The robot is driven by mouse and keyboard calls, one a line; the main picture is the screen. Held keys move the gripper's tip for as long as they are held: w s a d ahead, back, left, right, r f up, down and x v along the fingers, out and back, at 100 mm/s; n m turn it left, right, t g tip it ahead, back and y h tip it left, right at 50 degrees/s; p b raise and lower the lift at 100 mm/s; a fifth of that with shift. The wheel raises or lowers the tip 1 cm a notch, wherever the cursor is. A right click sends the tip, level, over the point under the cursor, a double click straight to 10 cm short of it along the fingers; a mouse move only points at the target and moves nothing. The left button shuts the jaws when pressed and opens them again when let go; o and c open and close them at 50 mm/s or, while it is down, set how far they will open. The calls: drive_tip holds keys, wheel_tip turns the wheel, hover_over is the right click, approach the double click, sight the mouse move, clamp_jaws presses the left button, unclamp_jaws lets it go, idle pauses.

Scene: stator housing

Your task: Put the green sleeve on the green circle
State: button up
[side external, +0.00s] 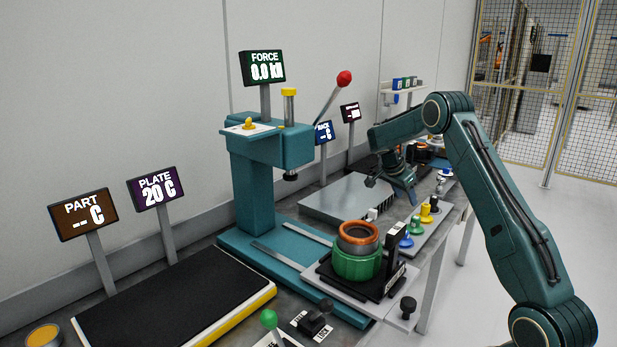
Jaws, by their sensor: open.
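A green ring-shaped part (356,264) sits on a black fixture at the front centre, with an orange ring (358,236) and a dark hollow core in its top. I cannot tell whether this is the green sleeve. I cannot make out a green circle. My gripper (391,190) is open, above the far side of the bench, behind and apart from the green ring-shaped part. Nothing shows between its fingers.
A teal press (262,160) with a red-knobbed lever (343,79) stands left of my gripper. A flat grey plate (345,200) lies beside the press. A black plate (165,305) fills the front left. A black upright block (394,245) stands right of the green ring-shaped part.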

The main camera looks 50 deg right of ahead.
idle(0.4)
drive_tip(key=s+a+r+n+t+y, duration=0.1)
drive_tip(key=a+r+n+t, duration=0.1)
drive_tip(key=a+r+n, duration=0.55)
drive_tip(key=s+a+r+n+t+y, duration=0.1)
drive_tip(key=s+a+r+n+t, duration=0.15)
drive_tip(key=a+r, duration=0.95)
drive_tip(key=s+a+f+n+t+y, duration=0.1)
drive_tip(key=s+a+n, duration=0.5)
drive_tip(key=s+a, duration=0.3)
drive_tip(key=s+a+f+n+t+y, duration=0.2)
drive_tip(key=s+a+n, duration=0.4)
drive_tip(key=s+a, duration=0.3)
drive_tip(key=a, duration=0.4)
drive_tip(key=shift+s+a+f+y, duration=0.2)
drive_tip(key=shift+s+a+y, duration=0.1)
drive_tip(key=shift+s+a, duration=0.05)
